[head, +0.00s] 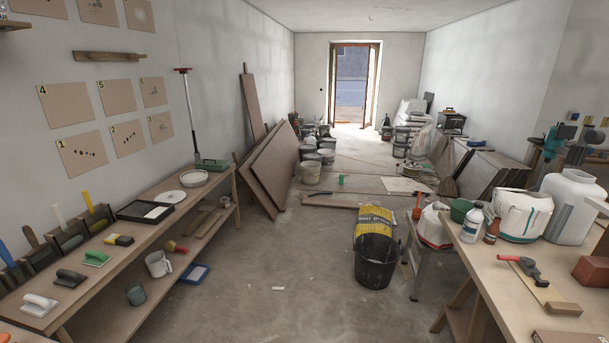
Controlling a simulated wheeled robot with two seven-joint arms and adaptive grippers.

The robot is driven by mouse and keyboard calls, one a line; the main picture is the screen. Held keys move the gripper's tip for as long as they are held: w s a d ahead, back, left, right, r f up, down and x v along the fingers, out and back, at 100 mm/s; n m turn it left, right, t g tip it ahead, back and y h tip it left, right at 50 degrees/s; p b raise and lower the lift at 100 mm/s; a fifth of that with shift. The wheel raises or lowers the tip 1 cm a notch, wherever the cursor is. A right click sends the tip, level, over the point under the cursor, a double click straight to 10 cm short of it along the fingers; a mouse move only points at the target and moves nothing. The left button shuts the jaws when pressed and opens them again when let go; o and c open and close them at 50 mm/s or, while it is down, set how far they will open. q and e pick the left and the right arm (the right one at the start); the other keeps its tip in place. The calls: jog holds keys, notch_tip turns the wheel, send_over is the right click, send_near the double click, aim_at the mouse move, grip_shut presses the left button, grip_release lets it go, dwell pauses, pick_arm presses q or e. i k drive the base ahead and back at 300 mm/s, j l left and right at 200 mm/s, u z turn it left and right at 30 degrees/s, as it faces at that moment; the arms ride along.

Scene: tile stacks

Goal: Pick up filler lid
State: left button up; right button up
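A flat round white disc (170,197) that looks like the filler lid lies on the top of the left bench, toward its far end. A low round white tub (194,178) stands just behind it to the right, apart from it or nearly touching; I cannot tell which. A black tray (133,212) lies in front of the disc to its left. Neither of my grippers shows in the head view.
The left bench (138,238) carries trowels, brushes and a green box (211,165), with a jug (158,264) below. The right bench (492,265) holds bottles, a bag and a large white container (570,207). A black bucket (375,265) stands on the floor; floor beside the left bench is mostly clear.

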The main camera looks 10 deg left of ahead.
aim_at(175, 196)
jog(key=i+u, duration=0.1)
jog(key=i, duration=0.7)
jog(key=i+l, duration=0.15)
jog(key=i, duration=0.6)
jog(key=i+u, duration=0.45)
jog(key=i+l+u, duration=0.3)
jog(key=i+u, duration=0.15)
jog(key=i+l+u, duration=0.85)
jog(key=k, duration=0.05)
